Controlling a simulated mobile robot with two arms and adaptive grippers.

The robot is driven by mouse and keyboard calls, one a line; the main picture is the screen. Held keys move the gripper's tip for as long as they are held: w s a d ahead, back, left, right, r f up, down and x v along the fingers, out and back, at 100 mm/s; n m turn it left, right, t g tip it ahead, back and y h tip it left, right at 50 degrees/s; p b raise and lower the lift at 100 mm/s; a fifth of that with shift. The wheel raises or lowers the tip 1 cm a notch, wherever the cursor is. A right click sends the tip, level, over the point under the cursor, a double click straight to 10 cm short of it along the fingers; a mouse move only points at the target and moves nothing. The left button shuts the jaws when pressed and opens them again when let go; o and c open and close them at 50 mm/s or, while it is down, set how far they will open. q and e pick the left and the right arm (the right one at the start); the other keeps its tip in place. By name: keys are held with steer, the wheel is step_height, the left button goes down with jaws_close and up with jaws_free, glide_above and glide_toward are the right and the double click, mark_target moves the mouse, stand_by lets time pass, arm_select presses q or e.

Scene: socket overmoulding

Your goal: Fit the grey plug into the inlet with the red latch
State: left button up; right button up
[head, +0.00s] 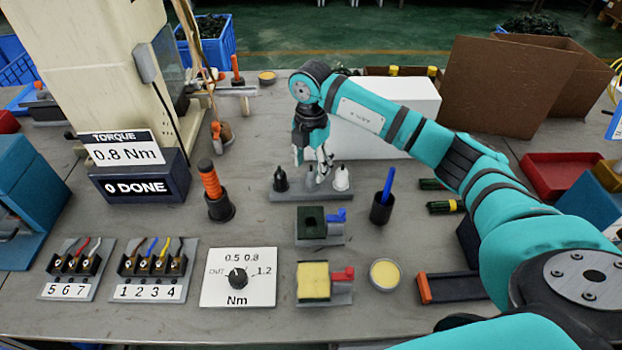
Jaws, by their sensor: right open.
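The grey plug (311,179) stands in the middle of a grey rack (310,196), between a black plug (281,181) and a white plug (341,180). My right gripper (314,163) is open and points down right over the grey plug. Its fingers partly hide the plug's top, and I cannot tell whether they touch it. The inlet with the red latch (343,274) is a yellow-faced block (313,281) on a grey base, nearer to me. A dark green inlet (311,222) with a blue latch (337,216) stands between it and the rack. My left gripper is not in view.
A dark cup (382,210) with a blue stick stands right of the rack. A yellow round dish (385,274) lies right of the red-latch inlet. A torque dial panel (238,277) lies to its left. An orange-handled tool (213,190) stands left of the rack. A white box (385,115) is behind my right arm.

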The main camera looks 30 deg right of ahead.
mark_target(311, 172)
step_height(311, 172, down, 4)
steer(key=shift+r, duration=0.2)
jaws_close()
